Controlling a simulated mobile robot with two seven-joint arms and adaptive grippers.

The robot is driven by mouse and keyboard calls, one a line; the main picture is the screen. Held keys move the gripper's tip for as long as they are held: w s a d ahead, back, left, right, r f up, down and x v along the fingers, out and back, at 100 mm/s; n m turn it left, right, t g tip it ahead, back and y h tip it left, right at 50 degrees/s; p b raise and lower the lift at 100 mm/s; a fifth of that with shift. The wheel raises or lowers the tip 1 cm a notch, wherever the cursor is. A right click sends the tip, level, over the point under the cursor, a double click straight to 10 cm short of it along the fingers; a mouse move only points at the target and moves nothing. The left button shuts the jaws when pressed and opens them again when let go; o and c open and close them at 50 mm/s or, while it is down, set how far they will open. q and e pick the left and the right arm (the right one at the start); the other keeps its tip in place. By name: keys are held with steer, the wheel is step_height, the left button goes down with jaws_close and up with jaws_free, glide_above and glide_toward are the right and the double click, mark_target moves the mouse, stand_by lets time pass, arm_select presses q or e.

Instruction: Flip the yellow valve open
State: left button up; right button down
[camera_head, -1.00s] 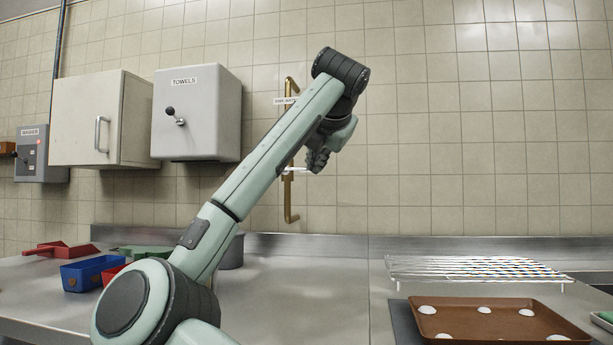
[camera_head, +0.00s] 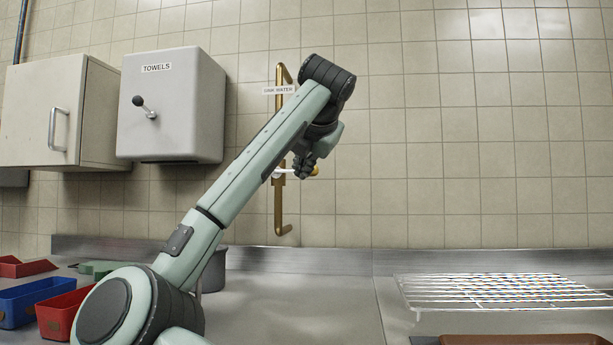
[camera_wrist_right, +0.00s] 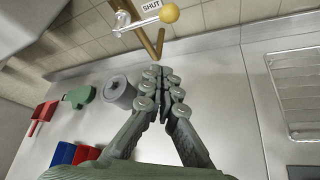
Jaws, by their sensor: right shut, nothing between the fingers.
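The valve's white lever with a round yellow knob (camera_wrist_right: 169,13) shows at the top of the right wrist view, beside a "SHUT" label. It sits on a brass pipe (camera_head: 279,212) on the tiled wall. The lever points sideways, across the upright pipe. In the head view the yellow knob (camera_head: 315,170) peeks out behind my right gripper (camera_head: 304,170), which hides part of the lever. In the wrist view my right gripper (camera_wrist_right: 161,76) is shut and empty, with its fingertips apart from the knob in the picture. My left gripper is not in view.
A towel dispenser (camera_head: 172,105) and a wall cabinet (camera_head: 60,115) hang left of the pipe. Below, the steel counter holds a grey pot (camera_wrist_right: 119,92), blue bin (camera_head: 30,302), red bin (camera_head: 62,310) and, at right, a wire rack (camera_head: 500,290) and brown tray (camera_head: 520,341).

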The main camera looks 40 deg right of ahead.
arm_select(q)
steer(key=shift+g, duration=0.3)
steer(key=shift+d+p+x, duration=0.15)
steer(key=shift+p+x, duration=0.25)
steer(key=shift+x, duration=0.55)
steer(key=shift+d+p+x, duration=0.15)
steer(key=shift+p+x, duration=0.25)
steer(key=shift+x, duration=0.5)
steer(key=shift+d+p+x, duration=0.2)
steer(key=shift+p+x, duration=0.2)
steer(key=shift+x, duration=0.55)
arm_select(e)
steer(key=w+d+f, duration=0.1)
steer(key=w+d, duration=0.5)
steer(key=d, duration=0.1)
steer(key=shift+w, duration=0.2)
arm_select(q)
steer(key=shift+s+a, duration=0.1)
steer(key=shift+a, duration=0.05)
arm_select(e)
steer(key=shift+d+r, duration=0.1)
